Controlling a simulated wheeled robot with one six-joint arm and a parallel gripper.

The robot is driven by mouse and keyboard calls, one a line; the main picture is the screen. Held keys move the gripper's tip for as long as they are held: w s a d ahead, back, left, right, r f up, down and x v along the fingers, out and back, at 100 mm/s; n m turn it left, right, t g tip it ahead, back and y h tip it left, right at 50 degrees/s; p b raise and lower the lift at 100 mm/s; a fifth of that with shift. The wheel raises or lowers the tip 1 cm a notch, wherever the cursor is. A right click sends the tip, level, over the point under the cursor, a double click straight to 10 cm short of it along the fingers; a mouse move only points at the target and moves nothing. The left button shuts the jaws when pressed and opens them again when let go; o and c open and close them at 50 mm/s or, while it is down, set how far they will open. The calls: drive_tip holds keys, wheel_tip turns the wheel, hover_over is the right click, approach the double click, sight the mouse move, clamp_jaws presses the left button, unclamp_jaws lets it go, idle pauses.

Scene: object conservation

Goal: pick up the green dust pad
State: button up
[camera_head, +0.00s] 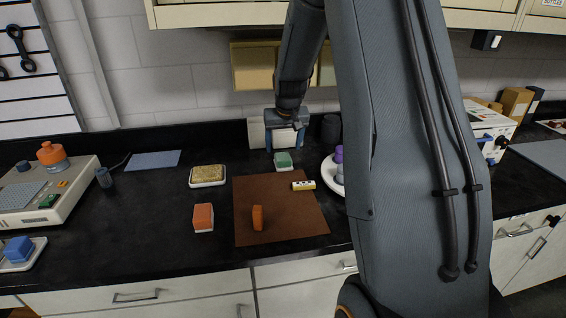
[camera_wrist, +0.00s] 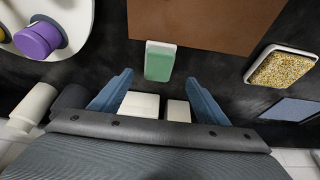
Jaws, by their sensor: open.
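The green dust pad (camera_head: 283,160) is a small block with a pale green top and a white lower part. It lies on the black counter by the far edge of the brown mat. In the wrist view the green dust pad (camera_wrist: 158,62) is just beyond my fingertips, roughly centred between them. My gripper (camera_head: 285,146) is open over the back of the counter, behind the pad. In the wrist view my gripper (camera_wrist: 160,78) has its two blue fingers spread with nothing held between them.
The brown mat (camera_head: 265,200) carries an orange piece (camera_head: 257,218) and a yellow-white block (camera_head: 304,185). A tan sponge (camera_head: 207,173) and an orange block (camera_head: 203,217) lie left. A white tray (camera_wrist: 75,40) with purple piece (camera_wrist: 38,40) is beside the pad. White boxes stand behind.

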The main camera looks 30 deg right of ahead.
sight(283, 156)
drive_tip(key=shift+w+d+f, duration=0.2)
drive_tip(key=shift+w+d, duration=0.1)
drive_tip(key=shift+p+x, duration=1.6)
drive_tip(key=shift+x, duration=2.1)
drive_tip(key=shift+r, duration=0.1)
drive_tip(key=c, duration=1.1)
drive_tip(key=shift+c, duration=0.2)
